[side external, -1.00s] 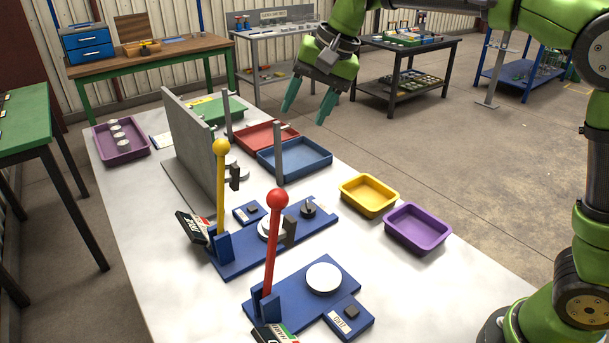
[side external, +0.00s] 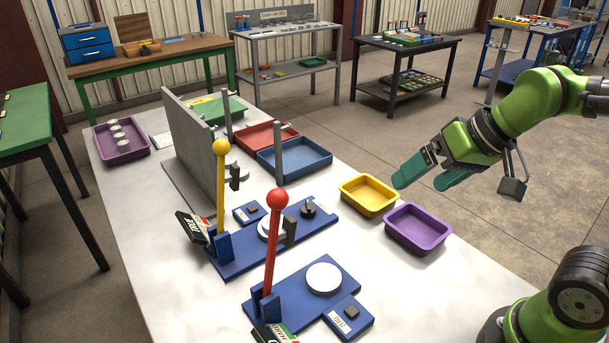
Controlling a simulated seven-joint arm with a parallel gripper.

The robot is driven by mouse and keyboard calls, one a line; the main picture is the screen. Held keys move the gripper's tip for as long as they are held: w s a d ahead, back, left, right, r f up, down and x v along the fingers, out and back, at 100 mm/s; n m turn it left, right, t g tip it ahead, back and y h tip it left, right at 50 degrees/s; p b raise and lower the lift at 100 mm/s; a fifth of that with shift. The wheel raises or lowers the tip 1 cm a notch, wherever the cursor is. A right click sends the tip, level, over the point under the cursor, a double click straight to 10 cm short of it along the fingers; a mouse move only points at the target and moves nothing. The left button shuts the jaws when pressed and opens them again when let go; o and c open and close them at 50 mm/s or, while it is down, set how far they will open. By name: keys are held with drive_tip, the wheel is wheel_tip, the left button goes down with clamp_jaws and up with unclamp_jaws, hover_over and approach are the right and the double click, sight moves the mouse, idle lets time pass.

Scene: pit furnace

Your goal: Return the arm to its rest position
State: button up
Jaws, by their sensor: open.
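My gripper (side external: 424,178) has two teal fingers. They are spread open with nothing between them. It hangs in the air at the right, over or near the table's right edge, close to the yellow tray (side external: 354,200) and above the purple tray (side external: 387,235) in the picture. The fingers point left and slightly down. My green arm reaches in from the right, and its upper part runs out of the picture. I cannot tell the exact height of the gripper above the table.
The white table (side external: 170,270) holds a red-knobbed lever (side external: 271,240), a yellow-knobbed lever (side external: 220,185) and a grey upright plate (side external: 190,140). A blue tray (side external: 322,170), a red tray (side external: 247,139) and a far purple tray (side external: 101,148) stand further back.

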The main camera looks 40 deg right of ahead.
drive_tip(key=w+a+r+m+g, duration=0.1)
drive_tip(key=w+a+r+m, duration=0.25)
drive_tip(key=w+m, duration=0.4)
drive_tip(key=w+a+r+m+g, duration=0.1)
drive_tip(key=w+a+r+m, duration=0.1)
drive_tip(key=w+r+m, duration=0.5)
drive_tip(key=x, duration=1.3)
drive_tip(key=shift+n, duration=0.35)
